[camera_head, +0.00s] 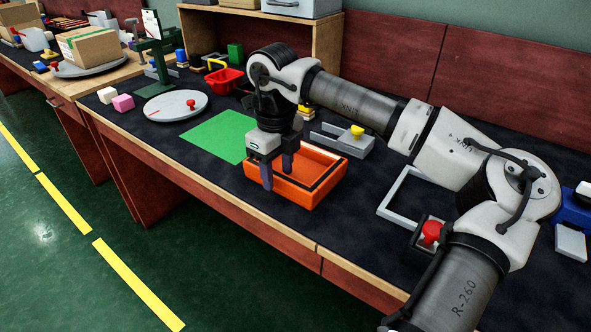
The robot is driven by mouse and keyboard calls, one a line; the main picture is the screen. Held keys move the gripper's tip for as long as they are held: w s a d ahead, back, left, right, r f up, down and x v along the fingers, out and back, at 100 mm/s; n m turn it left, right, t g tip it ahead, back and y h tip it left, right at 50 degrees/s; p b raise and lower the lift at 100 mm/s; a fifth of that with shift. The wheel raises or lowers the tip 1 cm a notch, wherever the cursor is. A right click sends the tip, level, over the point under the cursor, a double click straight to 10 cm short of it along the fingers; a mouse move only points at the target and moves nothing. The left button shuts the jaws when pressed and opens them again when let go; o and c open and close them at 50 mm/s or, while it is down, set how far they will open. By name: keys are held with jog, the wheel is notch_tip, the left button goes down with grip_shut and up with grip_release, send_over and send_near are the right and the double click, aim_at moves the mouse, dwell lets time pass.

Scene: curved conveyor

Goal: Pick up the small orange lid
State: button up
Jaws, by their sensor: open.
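A shallow orange box-like piece (312,187) with raised edges and a dark inner part lies on the dark bench top, close to its front edge. I cannot make out a separate small orange lid; it may be part of this piece or hidden by my gripper. My gripper (277,172) points down over the left part of the orange piece, its two dark fingers apart with nothing seen between them. The fingers cover part of the orange piece, and I cannot tell whether they touch it.
A green mat (210,132) lies left of my gripper. A round grey plate (160,104) with a red knob stands farther left. A grey block with a yellow knob (357,131) is behind right. A red button (431,232) and a grey frame (398,188) stand to the right.

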grip_shut()
jog(key=shift+r, duration=0.15)
